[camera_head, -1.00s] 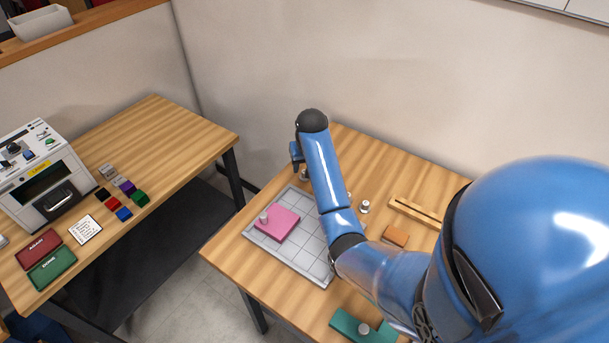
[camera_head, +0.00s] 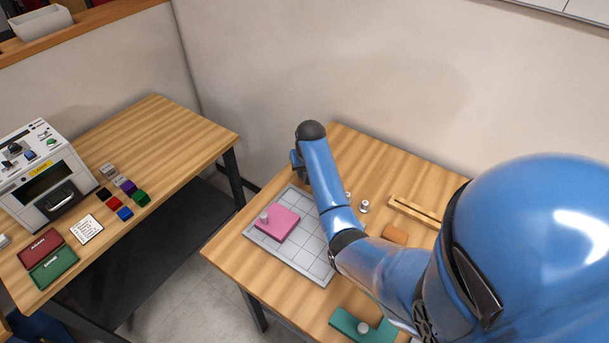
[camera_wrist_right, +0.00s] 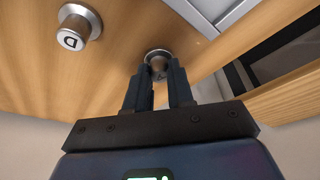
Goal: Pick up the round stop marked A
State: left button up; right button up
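In the right wrist view a round metal stop (camera_wrist_right: 157,55) sits on the wooden table at the tips of my right gripper (camera_wrist_right: 159,74). Its marking cannot be read here. The two dark fingers are apart, with the stop at or just beyond the gap between them; I cannot tell whether they touch it. A second stop (camera_wrist_right: 80,27), marked D, stands to the left. In the head view my right gripper (camera_head: 297,163) is low over the table's far side, mostly hidden by my blue arm. No letter A is legible. My left gripper is not in view.
A gridded plate (camera_head: 316,262) carries a pink block (camera_head: 281,222) with a stop on it. More stops (camera_head: 365,206), a slotted wooden bar (camera_head: 414,211), an orange block (camera_head: 395,233) and a teal block (camera_head: 347,321) share the table. The laser machine (camera_head: 45,180) stands on the left table.

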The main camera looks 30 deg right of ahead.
grip_shut()
jog(key=shift+r, duration=0.1)
